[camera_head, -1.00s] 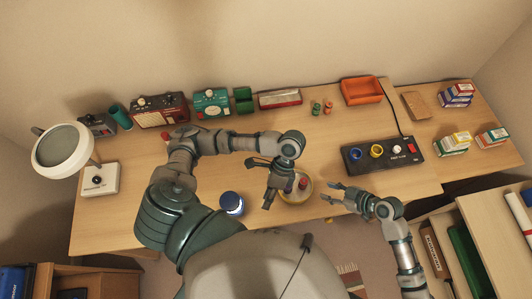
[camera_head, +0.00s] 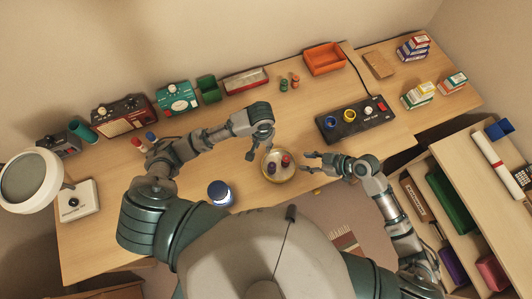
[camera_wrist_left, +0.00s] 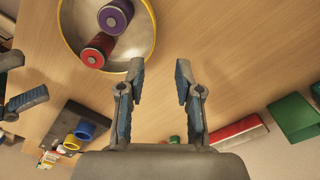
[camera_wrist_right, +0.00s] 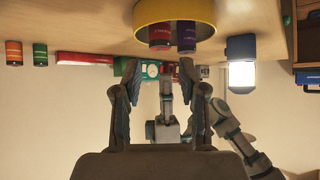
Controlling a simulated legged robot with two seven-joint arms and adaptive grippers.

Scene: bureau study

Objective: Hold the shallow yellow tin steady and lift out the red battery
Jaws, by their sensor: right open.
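The shallow yellow tin (camera_head: 279,182) stands on the desk near its front edge. It also shows in the left wrist view (camera_wrist_left: 152,32) and the right wrist view (camera_wrist_right: 175,12). The red battery (camera_wrist_left: 95,50) and a purple battery (camera_wrist_left: 115,15) are in the tin, side by side; the right wrist view shows the red battery (camera_wrist_right: 160,35) left of the purple one. My left gripper (camera_head: 250,153) is open and empty at the tin's upper left, apart from it. My right gripper (camera_head: 310,162) is open with its fingertips close to the tin's right side; contact is unclear.
A blue-and-white lantern-like item (camera_head: 220,193) stands left of the tin. A black panel with blue and yellow rings (camera_head: 350,119) is at the upper right. Boxes, radios and an orange tray (camera_head: 324,59) line the desk's back. Bare desk lies behind the tin.

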